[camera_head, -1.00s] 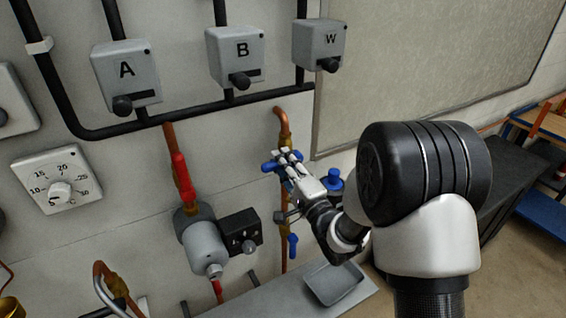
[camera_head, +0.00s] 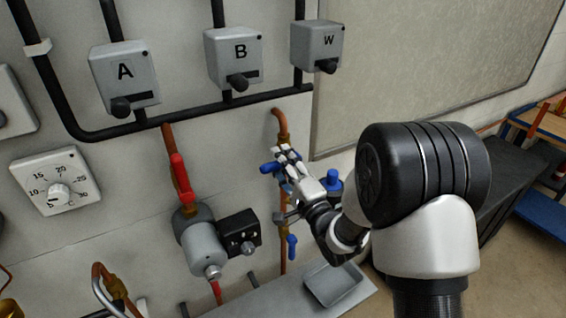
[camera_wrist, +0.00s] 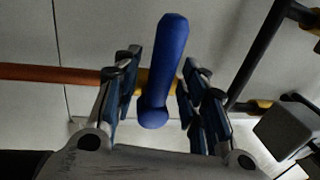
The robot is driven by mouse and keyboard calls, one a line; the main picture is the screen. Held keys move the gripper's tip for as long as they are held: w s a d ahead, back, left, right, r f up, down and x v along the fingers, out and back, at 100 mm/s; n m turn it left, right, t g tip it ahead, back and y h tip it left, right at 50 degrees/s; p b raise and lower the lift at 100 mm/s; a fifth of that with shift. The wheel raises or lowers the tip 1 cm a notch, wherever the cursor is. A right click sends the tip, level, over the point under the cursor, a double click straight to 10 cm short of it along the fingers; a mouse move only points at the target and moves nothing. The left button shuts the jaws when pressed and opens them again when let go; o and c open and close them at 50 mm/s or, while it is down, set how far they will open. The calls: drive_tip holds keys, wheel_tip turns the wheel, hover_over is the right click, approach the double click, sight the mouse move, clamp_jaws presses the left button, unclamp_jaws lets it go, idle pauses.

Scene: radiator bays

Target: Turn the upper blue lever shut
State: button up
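The upper blue lever (camera_head: 269,168) sits on the copper pipe and juts to the left of my gripper in the head view. In the wrist view the blue lever (camera_wrist: 164,70) stands between the two fingers, with a gap on each side. My gripper (camera_wrist: 161,75) is open around it. In the head view my gripper (camera_head: 287,160) covers part of the lever and the valve body. The lever's root is partly hidden.
A lower blue lever (camera_head: 292,246) hangs on the same pipe. A blue knob (camera_head: 333,180) is just right of my gripper. A red lever (camera_head: 180,171) and a grey pump (camera_head: 203,247) are to the left. A grey tray (camera_head: 335,283) lies below.

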drive_tip(key=v, duration=1.2)
